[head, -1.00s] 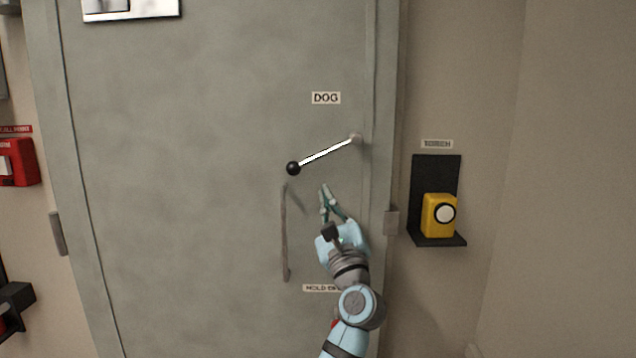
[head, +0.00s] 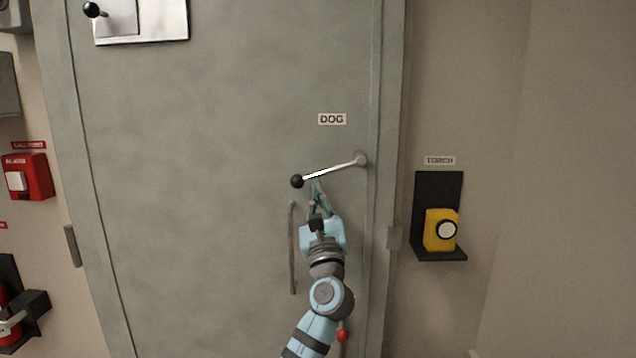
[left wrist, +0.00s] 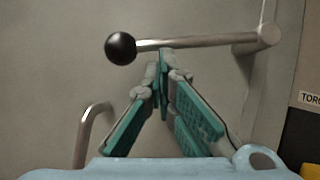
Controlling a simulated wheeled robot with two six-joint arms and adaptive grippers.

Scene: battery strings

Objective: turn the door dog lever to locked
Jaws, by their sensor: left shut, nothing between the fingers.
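The door dog lever (head: 332,171) is a silver rod with a black ball knob (head: 297,181) at its left end and a pivot (head: 361,159) on the right of the grey door (head: 200,150). It slopes slightly down to the left, under the DOG label (head: 332,119). My left gripper (head: 316,183) is shut and empty, with its fingertips just below the rod near the knob. In the left wrist view the fingertips (left wrist: 160,62) sit close under the lever rod (left wrist: 200,41); I cannot tell if they touch. My right gripper is not in view.
A vertical door handle (head: 292,250) stands just left of my left gripper. A yellow torch (head: 440,230) sits in a black wall holder at the right. A red alarm box (head: 27,178) hangs on the left wall.

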